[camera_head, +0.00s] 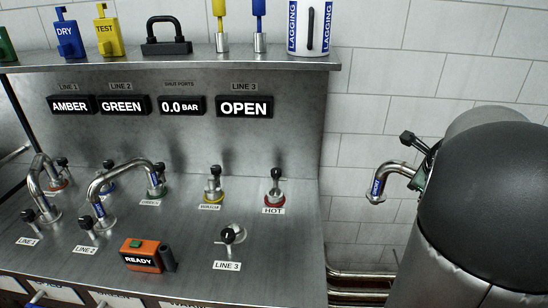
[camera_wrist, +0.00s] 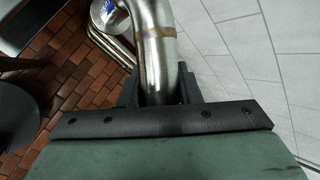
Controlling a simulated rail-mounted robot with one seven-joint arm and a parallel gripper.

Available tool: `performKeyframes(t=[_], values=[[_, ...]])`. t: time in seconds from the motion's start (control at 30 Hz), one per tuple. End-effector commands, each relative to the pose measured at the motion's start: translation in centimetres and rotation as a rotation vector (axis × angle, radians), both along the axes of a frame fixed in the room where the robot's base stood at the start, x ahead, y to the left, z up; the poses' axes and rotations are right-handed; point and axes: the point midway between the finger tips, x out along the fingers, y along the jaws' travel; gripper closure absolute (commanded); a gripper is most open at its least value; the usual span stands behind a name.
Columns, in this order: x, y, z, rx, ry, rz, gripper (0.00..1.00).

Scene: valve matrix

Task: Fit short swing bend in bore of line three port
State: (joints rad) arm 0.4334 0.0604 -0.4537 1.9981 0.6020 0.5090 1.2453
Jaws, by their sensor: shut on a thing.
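A short steel swing bend (camera_head: 388,174) with a blue label band is held out to the right of the bench. My gripper (camera_wrist: 160,92) is shut on it; in the wrist view the steel bend (camera_wrist: 157,50) rises from between the dark fingers. In the head view my arm hides most of the gripper. The line three port (camera_head: 232,233) is on the bench's front right, with a black-handled fitting and a LINE 3 label (camera_head: 227,266). The bend is well apart from it, to its upper right. The port's bore is too small to judge.
Longer bends stand on line one (camera_head: 40,185) and line two (camera_head: 115,180). Yellow-ringed (camera_head: 213,190) and red-ringed HOT (camera_head: 274,192) ports stand behind line three. An orange READY box (camera_head: 141,256) sits to its left. Pipes (camera_head: 355,280) run low along the tiled wall.

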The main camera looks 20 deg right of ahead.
Motion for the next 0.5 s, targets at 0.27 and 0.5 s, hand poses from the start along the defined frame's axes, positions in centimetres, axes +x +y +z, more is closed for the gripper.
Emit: performKeyframes(t=[0.27,0.5], values=[[11.7,10.1,-0.5,0.004,-0.001,0.565,1.0],[19.3,21.9,-1.3,0.002,-0.002,1.104,1.0]])
